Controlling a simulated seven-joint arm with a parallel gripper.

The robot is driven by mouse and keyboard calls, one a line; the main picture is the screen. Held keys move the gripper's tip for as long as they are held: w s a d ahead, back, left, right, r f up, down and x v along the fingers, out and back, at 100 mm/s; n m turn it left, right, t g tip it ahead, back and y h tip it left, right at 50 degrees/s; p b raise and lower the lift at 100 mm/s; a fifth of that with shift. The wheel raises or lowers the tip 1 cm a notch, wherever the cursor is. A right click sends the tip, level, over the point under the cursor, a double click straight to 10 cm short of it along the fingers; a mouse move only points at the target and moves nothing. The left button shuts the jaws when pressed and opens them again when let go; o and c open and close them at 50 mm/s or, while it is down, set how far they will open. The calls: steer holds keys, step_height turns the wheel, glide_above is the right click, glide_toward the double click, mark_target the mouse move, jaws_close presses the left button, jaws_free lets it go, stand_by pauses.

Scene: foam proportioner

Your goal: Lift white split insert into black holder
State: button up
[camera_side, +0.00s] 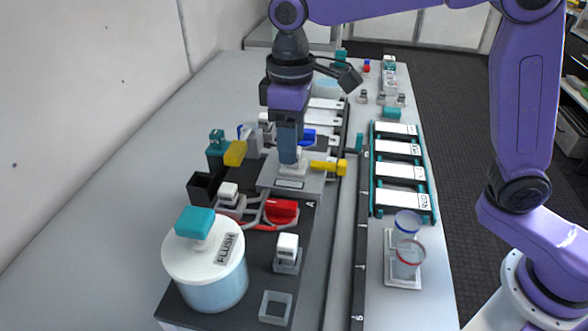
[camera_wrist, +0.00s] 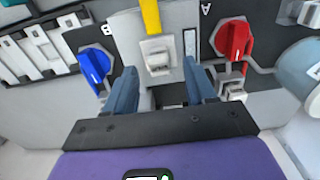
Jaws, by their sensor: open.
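My gripper (camera_side: 288,158) points down over the grey central plate (camera_side: 262,184). In the wrist view its two blue-grey fingers (camera_wrist: 161,76) are apart, with nothing clamped. A small white block (camera_wrist: 156,55), which looks like the white split insert, stands on the plate just beyond the gap between the fingertips. In the side view the white block (camera_side: 297,161) is partly hidden by the fingers; contact cannot be told. A black open-topped box (camera_side: 203,188), likely the black holder, stands left of the plate and looks empty.
A yellow handle (camera_side: 323,166) lies right beside the gripper, another yellow part (camera_side: 235,153) to the left. A red knob (camera_side: 281,211) and the white FLUSH tub (camera_side: 205,262) stand in front. A blue knob (camera_wrist: 95,65) is near the left finger. A teal rack (camera_side: 400,168) stands right.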

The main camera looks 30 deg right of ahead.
mark_target(294, 171)
steer(key=shift+f, duration=1.45)
steer(key=shift+c, duration=0.3)
steer(key=c, duration=0.7)
steer(key=shift+c, duration=0.2)
steer(key=shift+r, duration=0.1)
